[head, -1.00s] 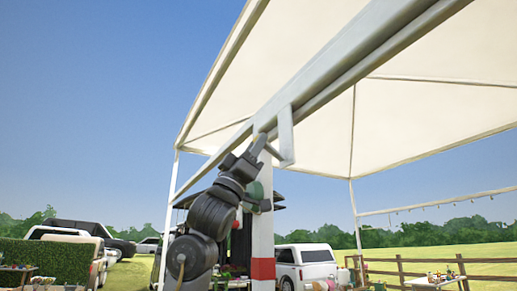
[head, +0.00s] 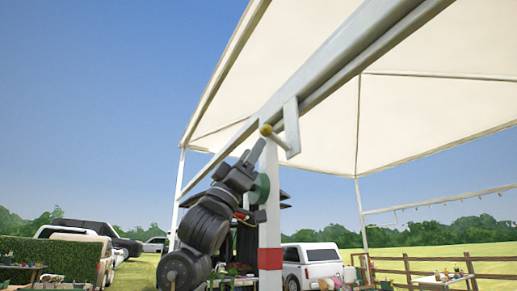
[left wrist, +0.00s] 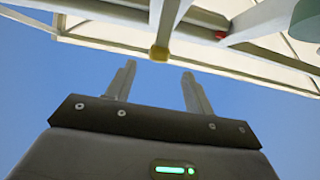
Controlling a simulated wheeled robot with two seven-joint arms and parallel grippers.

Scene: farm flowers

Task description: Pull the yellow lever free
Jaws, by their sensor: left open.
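The yellow lever (head: 266,130) shows as a round yellow knob on a thin rod, beside the white bracket under the canopy's sloping beam at the top of the post. In the left wrist view the yellow knob (left wrist: 159,53) is just beyond the fingertips and midway between them. My left gripper (head: 252,151) is just below and left of the knob, pointing up at it. In the left wrist view the gripper (left wrist: 158,68) is open and empty, with sky between its fingers. My right gripper is not in view.
The white post (head: 269,213) with a red band stands close right of my left arm. A green round part (head: 261,188) is on the post beside the wrist. The sloping beam (head: 330,75) crosses above. Open sky lies to the left.

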